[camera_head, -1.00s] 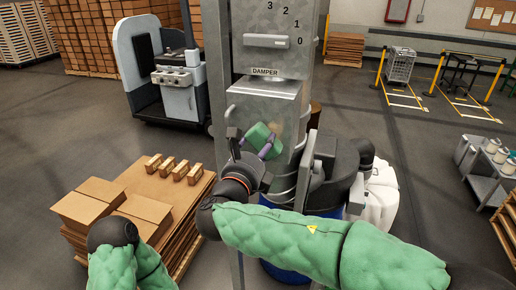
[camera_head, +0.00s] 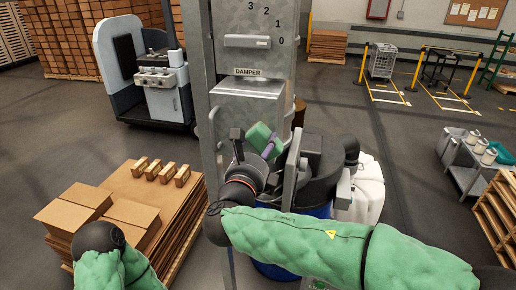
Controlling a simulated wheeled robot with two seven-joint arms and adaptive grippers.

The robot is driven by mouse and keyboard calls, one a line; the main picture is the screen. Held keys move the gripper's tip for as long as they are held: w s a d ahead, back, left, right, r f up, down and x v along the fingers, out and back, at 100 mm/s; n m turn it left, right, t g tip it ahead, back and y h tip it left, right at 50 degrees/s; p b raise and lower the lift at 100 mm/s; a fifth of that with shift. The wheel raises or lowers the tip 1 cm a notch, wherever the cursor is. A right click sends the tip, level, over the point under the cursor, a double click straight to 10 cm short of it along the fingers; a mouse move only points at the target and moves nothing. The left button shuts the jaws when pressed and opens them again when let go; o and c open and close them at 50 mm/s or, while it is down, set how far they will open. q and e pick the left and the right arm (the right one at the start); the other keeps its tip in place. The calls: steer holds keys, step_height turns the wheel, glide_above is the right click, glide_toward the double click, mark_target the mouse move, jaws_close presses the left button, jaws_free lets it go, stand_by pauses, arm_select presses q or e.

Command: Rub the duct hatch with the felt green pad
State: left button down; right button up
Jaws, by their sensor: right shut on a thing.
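The green pad (camera_head: 258,136) is tilted in front of the lower right part of the grey metal duct hatch (camera_head: 238,112), below the DAMPER label. My right gripper (camera_head: 268,149), with purple fingers, is shut on the pad. The pad overlaps the hatch in this view; whether it touches the surface I cannot tell. The patch of hatch behind the pad is hidden. Only part of my left arm shows at the lower left, and its gripper is not in view.
A blue drum with a dark lid (camera_head: 322,185) and grey metal parts stand close right of the duct. Cardboard boxes (camera_head: 90,205) and small blocks (camera_head: 160,171) lie on a stack at left. A white container (camera_head: 366,190) stands behind my right arm.

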mark_target(260, 138)
steer(key=shift+r+p, duration=0.35)
steer(key=shift+r, duration=0.3)
steer(key=shift+w+a+p, duration=0.35)
steer(key=shift+a+p, duration=0.15)
steer(key=shift+a, duration=0.45)
steer(key=shift+w+a+p, duration=0.3)
steer(key=shift+a+p, duration=0.15)
steer(key=shift+a, duration=0.45)
steer(key=shift+r+p, duration=0.85)
steer(key=shift+r, duration=0.05)
steer(key=shift+s+d, duration=0.3)
steer(key=shift+d, duration=0.65)
steer(key=shift+s+d, duration=0.3)
steer(key=shift+d, duration=0.65)
steer(key=shift+s, duration=0.1)
steer(key=shift+p+v, duration=0.4)
steer(key=shift+v, duration=2.55)
steer(key=shift+a, duration=0.1)
steer(key=v, duration=0.3)
steer(key=shift+p, duration=0.35)
